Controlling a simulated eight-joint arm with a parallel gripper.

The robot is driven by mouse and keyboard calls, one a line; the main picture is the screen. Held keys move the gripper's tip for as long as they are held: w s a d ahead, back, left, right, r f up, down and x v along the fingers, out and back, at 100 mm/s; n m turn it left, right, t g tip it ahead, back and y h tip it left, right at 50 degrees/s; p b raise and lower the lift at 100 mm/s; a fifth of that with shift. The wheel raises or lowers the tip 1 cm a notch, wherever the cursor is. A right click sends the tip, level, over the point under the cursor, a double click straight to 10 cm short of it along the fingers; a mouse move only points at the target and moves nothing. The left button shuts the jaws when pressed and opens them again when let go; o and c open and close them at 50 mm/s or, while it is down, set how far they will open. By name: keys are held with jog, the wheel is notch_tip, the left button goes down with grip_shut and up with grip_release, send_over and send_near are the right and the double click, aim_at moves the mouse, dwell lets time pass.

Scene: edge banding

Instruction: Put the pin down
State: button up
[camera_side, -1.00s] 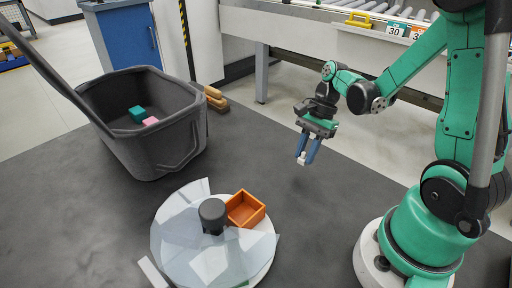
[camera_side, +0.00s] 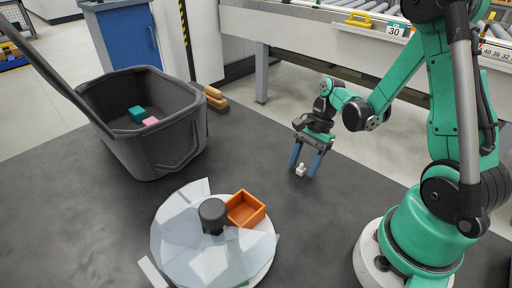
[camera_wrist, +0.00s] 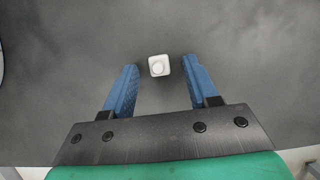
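The pin is a small white piece (camera_side: 301,170) on the dark mat, right of the round table in the side view. In the wrist view the pin (camera_wrist: 159,66) shows from above as a rounded square with a round top. It sits between and just beyond the blue fingertips, with a gap on both sides. My gripper (camera_side: 306,172) is open with its blue fingers low around the pin. The wrist view also shows the fingers (camera_wrist: 161,70) spread wide and not touching it. Whether the fingertips touch the mat cannot be told.
A round white table (camera_side: 262,262) with clear sheets, a dark knob (camera_side: 212,214) and an orange open box (camera_side: 246,209) stands left of my gripper. A grey bin (camera_side: 160,150) holds a teal block (camera_side: 138,114) and a pink block (camera_side: 151,121). The mat around the pin is clear.

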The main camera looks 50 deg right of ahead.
jog(key=shift+r, duration=0.15)
jog(key=v, duration=1.2)
jog(key=w+a+r+n+t+h, duration=0.1)
jog(key=a+r+n+t+h, duration=0.1)
jog(key=a+n+t+h, duration=0.2)
jog(key=a+n+t, duration=0.3)
jog(key=a+n, duration=0.5)
jog(key=n, duration=0.6)
jog(key=shift+a, duration=0.3)
jog(key=shift+w, duration=0.1)
